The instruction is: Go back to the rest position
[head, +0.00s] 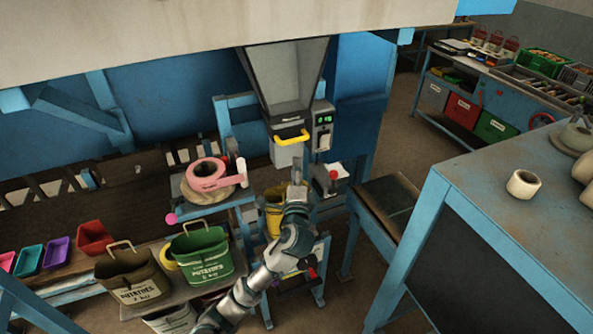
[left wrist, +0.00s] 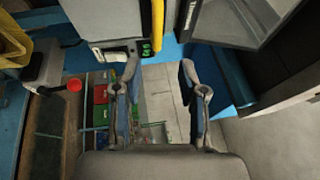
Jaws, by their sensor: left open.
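My left arm reaches up from the bottom of the head view, and its gripper (head: 297,178) is in front of the metal hopper (head: 285,75), below the yellow handle (head: 291,137). In the left wrist view the two fingers of this gripper (left wrist: 160,75) stand apart with nothing between them. A yellow sack or container (head: 273,212) is partly hidden behind my arm. My right gripper is in neither view.
A green potato sack (head: 205,255) and an olive sack (head: 130,272) stand on a low bench at the left. A pink ring-shaped thing (head: 207,174) lies on a small blue stand. A blue-edged table (head: 500,215) fills the right; floor shows behind it.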

